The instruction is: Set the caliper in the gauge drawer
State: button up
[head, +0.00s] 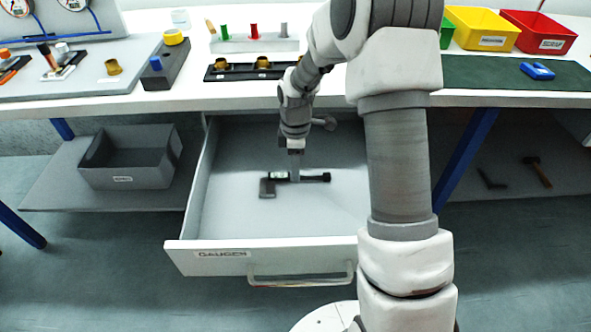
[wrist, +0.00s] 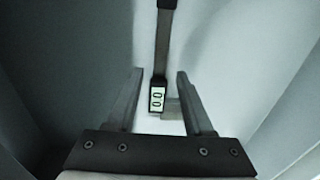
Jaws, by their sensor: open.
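The gauge drawer (head: 222,225) is pulled out below the bench, with a label and a bar handle on its front. The caliper (head: 318,177) lies inside on the light drawer floor, its dark beam running left to right in the head view and its jaws at the left. My gripper (head: 296,179) is low in the drawer over the caliper. My arm hides the drawer's right part.
The bench top (head: 130,100) overhangs the drawer's back. A dark rack (head: 235,74) with brass pieces stands near its edge. A grey bin (head: 130,165) sits on the lower shelf at left. Drawer walls stand around my gripper; the drawer floor near the front is clear.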

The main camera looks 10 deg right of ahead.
jog(key=s+r+m+t+p, duration=0.1)
jog(key=s+r+m+p, duration=0.2)
jog(key=r, duration=1.4)
jog(key=s+r+m+t, duration=0.2)
jog(key=s+r+m, duration=0.3)
jog(key=s, duration=0.6)
jog(key=s+r+m+t, duration=0.2)
jog(key=s+r+m, duration=0.3)
jog(key=s, duration=0.6)
jog(key=m, duration=0.2)
jog(key=shift+s+r+m+t+b, duration=0.3)
jog(key=shift+r+m+b, duration=0.05)
jog(key=shift+r+m, duration=0.05)
